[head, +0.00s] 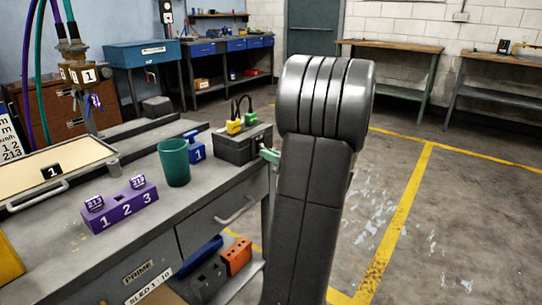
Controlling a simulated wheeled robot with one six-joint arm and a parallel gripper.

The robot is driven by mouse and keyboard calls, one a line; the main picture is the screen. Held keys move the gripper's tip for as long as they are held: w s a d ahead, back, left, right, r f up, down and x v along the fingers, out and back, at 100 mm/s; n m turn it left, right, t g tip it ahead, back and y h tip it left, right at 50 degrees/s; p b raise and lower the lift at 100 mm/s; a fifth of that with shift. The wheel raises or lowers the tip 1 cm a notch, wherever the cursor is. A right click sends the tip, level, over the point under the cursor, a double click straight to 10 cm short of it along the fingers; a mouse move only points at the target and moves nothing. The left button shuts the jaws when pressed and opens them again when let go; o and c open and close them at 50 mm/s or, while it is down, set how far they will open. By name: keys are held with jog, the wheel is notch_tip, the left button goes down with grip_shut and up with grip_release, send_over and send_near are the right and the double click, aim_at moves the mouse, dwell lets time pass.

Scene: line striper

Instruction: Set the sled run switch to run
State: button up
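I cannot pick out the sled run switch for certain. A dark grey box (238,147) stands at the right end of the bench, with a yellow plug (235,127) and a green plug (251,118) on black leads on top. A small pale green part (269,155) shows at its right side, close to my arm; I cannot tell what it is. My own arm stands large and dark right of the box and hides what lies behind it. My gripper is not visible.
The bench (215,190) also carries a green cup (174,162), a blue block marked 1 (195,147), a purple block marked 1 2 3 (121,207) and a cream tray (62,163). A drawer (222,213) is shut below. The floor at right is open, with yellow lines (401,210).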

grip_shut()
